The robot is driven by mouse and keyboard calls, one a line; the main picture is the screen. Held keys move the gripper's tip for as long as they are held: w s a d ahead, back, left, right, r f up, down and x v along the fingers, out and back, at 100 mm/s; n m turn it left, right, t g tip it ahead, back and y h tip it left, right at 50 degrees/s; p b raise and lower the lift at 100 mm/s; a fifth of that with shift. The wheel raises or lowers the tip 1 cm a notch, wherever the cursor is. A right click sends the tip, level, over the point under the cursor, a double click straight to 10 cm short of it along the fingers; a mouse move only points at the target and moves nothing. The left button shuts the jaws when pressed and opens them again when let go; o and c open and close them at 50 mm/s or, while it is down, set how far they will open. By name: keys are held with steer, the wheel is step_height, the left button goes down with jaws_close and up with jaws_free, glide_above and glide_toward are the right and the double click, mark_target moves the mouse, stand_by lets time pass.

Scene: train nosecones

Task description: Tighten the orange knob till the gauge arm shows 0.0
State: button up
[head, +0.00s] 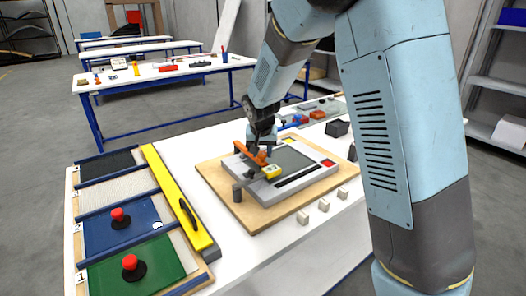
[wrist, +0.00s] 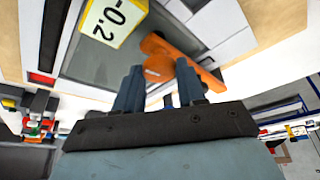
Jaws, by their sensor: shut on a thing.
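The orange knob (head: 250,154) is on the fixture on the wooden board. In the wrist view the orange knob (wrist: 166,58) shows as a long bar lying at a slant, with its middle part between my fingers. My gripper (head: 262,150) reaches down onto it from above. In the wrist view my gripper (wrist: 160,85) has its two dark blue fingers shut on the knob. The yellow-edged gauge (wrist: 112,18) beside the knob reads -0.2. The gauge (head: 271,171) also shows in the head view, where its digits are too small to read.
The wooden board (head: 262,219) lies on a white table. Several small light blocks (head: 323,205) stand along the board's front right. My arm hides part of the table's right side.

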steer(key=shift+d, duration=0.1)
steer(key=shift+c, duration=0.2)
steer(key=shift+d+n+y, duration=0.15)
steer(key=shift+n+y, duration=0.55)
steer(key=shift+n, duration=1.6)
steer(key=o, duration=1)
steer(key=shift+o, duration=0.2)
steer(key=v, duration=1.3)
steer(key=shift+d+r, duration=0.25)
steer(key=shift+r, duration=0.05)
